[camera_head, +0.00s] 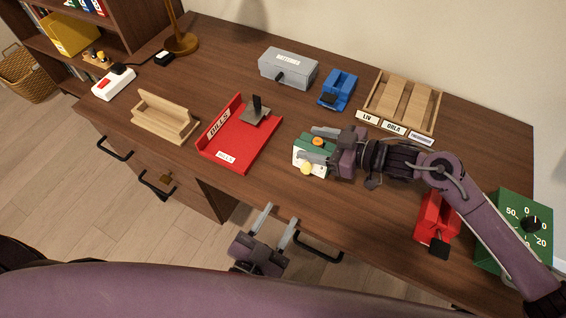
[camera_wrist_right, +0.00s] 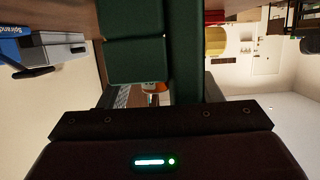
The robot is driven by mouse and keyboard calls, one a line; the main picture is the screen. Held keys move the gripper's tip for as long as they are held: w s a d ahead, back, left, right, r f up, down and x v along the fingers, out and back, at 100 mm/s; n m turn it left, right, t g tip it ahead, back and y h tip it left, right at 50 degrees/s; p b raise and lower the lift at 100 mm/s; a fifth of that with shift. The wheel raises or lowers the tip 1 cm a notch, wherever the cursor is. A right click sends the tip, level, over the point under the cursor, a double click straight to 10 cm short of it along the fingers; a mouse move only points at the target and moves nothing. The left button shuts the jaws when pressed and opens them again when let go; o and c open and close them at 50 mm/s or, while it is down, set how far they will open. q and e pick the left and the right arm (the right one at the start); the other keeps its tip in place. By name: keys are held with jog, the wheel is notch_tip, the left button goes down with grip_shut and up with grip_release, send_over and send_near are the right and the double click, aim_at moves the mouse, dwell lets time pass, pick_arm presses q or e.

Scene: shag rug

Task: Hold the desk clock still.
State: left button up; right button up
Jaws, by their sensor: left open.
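A green desk clock (camera_head: 301,142) with a pale front, an orange knob on top and a yellow knob low at the front stands near the desk's middle. My right gripper (camera_head: 320,145) reaches in from the right, with one finger behind the orange knob and one in front of it. In the right wrist view the clock's green body (camera_wrist_right: 136,61) fills the space ahead of the palm; the finger contact is hidden. My left gripper (camera_head: 279,226) is open and empty, low by the desk's front edge, apart from the clock.
A red bills tray (camera_head: 222,158) and a wooden holder (camera_head: 165,118) are left of the clock. A grey box (camera_head: 288,66), a blue device (camera_head: 337,90) and a wooden sorter (camera_head: 404,98) stand behind. A red device (camera_head: 433,218) and a green dial box (camera_head: 515,225) are right, near my right arm.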

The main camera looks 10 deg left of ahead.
jog(key=o, duration=0.4)
jog(key=shift+o, duration=0.2)
